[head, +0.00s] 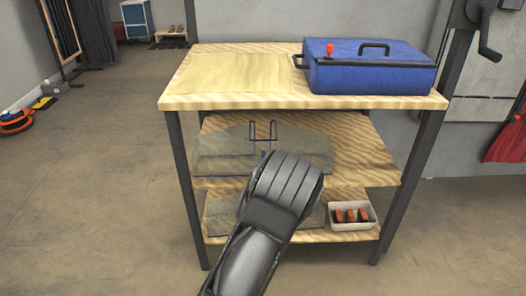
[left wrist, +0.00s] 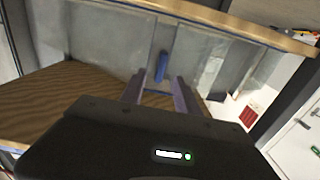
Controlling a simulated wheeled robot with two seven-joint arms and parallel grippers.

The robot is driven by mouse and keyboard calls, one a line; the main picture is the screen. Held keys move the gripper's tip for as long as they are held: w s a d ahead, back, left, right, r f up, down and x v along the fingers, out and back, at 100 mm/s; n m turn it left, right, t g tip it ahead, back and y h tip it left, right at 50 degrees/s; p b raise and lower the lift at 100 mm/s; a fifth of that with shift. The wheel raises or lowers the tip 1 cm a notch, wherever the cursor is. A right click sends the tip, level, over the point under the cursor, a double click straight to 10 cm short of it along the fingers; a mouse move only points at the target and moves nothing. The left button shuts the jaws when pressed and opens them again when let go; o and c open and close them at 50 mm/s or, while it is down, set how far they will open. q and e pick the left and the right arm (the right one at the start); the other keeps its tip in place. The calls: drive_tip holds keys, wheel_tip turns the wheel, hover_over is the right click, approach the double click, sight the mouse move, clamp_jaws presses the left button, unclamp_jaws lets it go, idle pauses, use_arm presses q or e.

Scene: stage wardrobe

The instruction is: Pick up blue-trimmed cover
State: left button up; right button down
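The blue-trimmed cover (head: 225,150) is a clear greyish piece on the middle shelf of the rack, with thin blue edges. In the left wrist view the cover (left wrist: 110,45) fills the space under a wooden board, and a short blue upright piece (left wrist: 162,67) shows on it. My left arm reaches up from the bottom of the head view and hides part of the cover. My left gripper (left wrist: 158,85) has its two fingers apart, facing the cover near the blue piece; nothing is clearly held. Whether they touch it I cannot tell. My right gripper is not in view.
A blue case (head: 370,75) with dark handles and a red knob stands on the rack's top board (head: 200,101). The bottom shelf holds another greyish clear piece (head: 222,215) and a white tray (head: 352,225) with orange-and-dark items. Dark posts frame the rack.

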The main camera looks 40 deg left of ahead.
sight(263, 152)
use_arm(q)
drive_tip(key=shift+w+a, duration=0.3)
drive_tip(key=shift+w, duration=0.1)
drive_tip(key=b+x, duration=0.1)
drive_tip(key=x, duration=0.4)
drive_tip(key=shift+a+r, duration=0.1)
drive_tip(key=shift+c, duration=0.6)
clamp_jaws()
idle(0.4)
